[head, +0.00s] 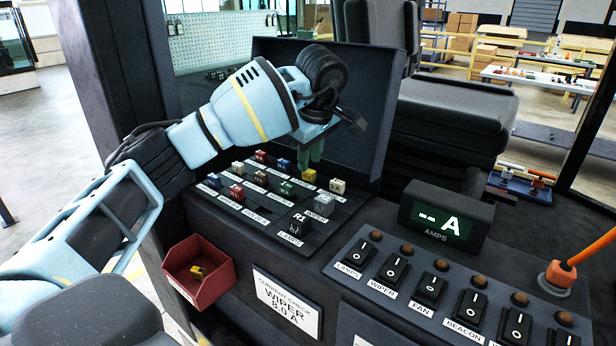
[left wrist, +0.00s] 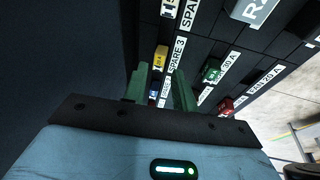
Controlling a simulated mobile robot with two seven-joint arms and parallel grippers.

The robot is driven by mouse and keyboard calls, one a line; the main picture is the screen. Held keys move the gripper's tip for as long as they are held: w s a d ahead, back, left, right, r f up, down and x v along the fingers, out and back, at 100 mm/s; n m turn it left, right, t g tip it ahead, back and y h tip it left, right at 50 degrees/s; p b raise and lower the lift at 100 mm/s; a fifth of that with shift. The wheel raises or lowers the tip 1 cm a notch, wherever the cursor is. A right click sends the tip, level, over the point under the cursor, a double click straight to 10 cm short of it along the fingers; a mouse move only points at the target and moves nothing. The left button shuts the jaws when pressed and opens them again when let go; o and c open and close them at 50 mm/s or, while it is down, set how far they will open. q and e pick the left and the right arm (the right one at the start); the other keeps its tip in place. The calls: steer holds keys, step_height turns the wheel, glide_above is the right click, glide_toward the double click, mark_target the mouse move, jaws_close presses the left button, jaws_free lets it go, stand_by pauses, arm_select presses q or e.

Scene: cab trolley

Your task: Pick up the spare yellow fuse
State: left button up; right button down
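A yellow fuse (head: 309,175) stands in the back row of the dark fuse panel, just below my left gripper (head: 311,158). In the left wrist view the yellow fuse (left wrist: 160,58) is beside a label reading SPARE 3. The green fingers of my left gripper (left wrist: 160,72) are apart, pointing toward this fuse, with a gap between them. I cannot tell whether they touch it. My right gripper is not in view.
A cream fuse (head: 337,186), a green fuse (head: 287,188), a blue fuse (head: 284,164) and dark relays (head: 299,222) stand close by. The raised dark lid (head: 356,130) is right behind the gripper. A switch panel and the ammeter (head: 443,218) are at the right.

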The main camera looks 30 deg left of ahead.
mark_target(309, 171)
arm_select(q)
steer(key=shift+x, duration=1.7)
steer(key=shift+d, duration=0.1)
jaws_close()
step_height(309, 171, up, 10)
steer(key=shift+b, duration=0.3)
